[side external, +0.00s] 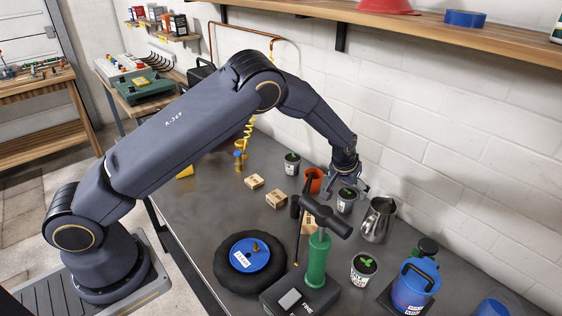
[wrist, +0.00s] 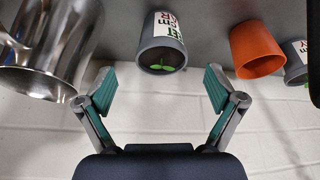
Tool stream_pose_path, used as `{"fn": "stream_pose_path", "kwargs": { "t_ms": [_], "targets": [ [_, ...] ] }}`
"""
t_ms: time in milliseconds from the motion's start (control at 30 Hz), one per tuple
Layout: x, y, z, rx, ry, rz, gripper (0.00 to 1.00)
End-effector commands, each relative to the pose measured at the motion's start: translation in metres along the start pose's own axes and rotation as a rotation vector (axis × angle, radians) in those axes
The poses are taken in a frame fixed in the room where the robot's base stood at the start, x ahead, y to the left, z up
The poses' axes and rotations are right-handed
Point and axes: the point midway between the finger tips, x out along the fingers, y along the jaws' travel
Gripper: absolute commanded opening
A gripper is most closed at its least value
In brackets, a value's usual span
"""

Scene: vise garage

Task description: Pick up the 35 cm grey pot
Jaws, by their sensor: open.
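A grey pot (side external: 346,203) with a white label and a green sprout stands on the dark bench right by my gripper (side external: 352,186). In the wrist view this grey pot (wrist: 162,48) lies ahead of my gripper (wrist: 158,88), centred between the spread teal finger pads and apart from them. Its label is upside down there, and I cannot read its number surely. Similar grey pots stand farther left (side external: 292,163) and nearer the camera (side external: 363,268). My gripper is open and empty.
A metal jug (side external: 378,220) stands close to the right of the pot, an orange pot (side external: 313,181) to its left. The white brick wall (side external: 450,150) is close behind.

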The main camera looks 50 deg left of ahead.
Motion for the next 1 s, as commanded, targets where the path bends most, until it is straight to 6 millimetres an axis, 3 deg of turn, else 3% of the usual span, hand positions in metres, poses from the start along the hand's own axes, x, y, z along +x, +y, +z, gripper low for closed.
{"fn": "stream_pose_path", "kwargs": {
  "t_ms": [300,567,1000],
  "targets": [
    [0.046,-0.002,0.000,0.000,-0.002,-0.001,0.93],
    [0.049,-0.002,-0.001,-0.001,-0.001,0.000,0.93],
    [0.049,-0.002,-0.001,-0.001,-0.001,0.000,0.49]
  ]
}}
